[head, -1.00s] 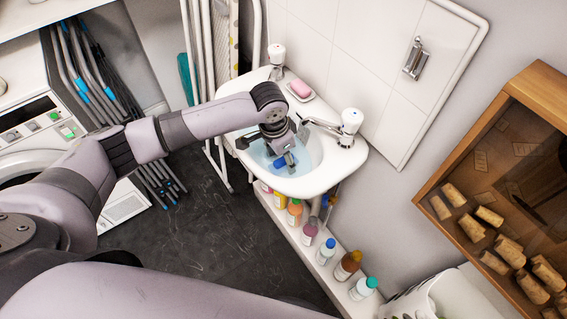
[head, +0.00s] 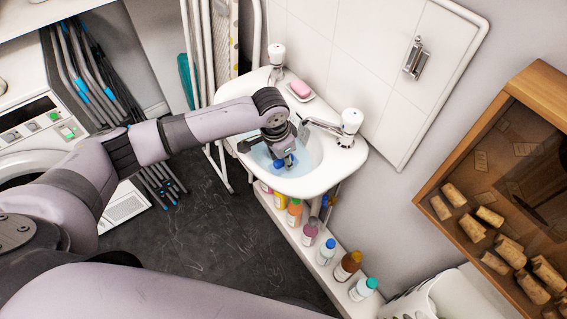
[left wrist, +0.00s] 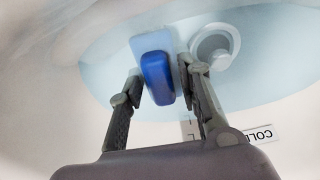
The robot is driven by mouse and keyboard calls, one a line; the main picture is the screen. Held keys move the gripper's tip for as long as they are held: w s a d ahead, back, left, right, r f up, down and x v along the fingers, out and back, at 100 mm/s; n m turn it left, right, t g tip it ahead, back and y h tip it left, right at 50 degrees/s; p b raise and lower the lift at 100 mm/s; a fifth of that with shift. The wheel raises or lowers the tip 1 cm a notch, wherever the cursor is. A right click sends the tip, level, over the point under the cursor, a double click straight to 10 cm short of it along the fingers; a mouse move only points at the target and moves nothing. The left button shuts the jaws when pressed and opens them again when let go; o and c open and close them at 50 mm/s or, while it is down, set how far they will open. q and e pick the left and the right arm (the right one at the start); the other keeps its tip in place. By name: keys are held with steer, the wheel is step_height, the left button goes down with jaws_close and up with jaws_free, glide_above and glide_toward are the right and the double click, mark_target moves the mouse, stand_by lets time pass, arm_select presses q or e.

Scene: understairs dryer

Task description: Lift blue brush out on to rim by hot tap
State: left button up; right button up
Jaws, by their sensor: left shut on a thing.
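The blue brush (left wrist: 157,78) is between the two fingers of my left gripper (left wrist: 163,84) in the left wrist view, over the pale blue water of the basin. A bit of its blue shows under my left gripper (head: 284,158) in the head view (head: 279,164). The gripper is shut on it, inside the bowl. The white basin (head: 335,170) has a rim around it. One tap (head: 350,123) stands on the right, another (head: 276,55) at the back left. I cannot tell from the head view which is hot. My right gripper is not in view.
A pink soap (head: 300,88) lies in a dish on the back rim between the taps. A label reading COLD (left wrist: 262,135) and a round drain (left wrist: 215,46) show in the wrist view. Several bottles (head: 326,251) stand on a ledge below the basin.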

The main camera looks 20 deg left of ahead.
arm_select(q)
steer(key=shift+c, duration=1.2)
step_height(320, 180, up, 9)
steer(key=shift+f+p, duration=0.1)
steer(key=shift+p, duration=0.2)
steer(key=shift+r, duration=0.65)
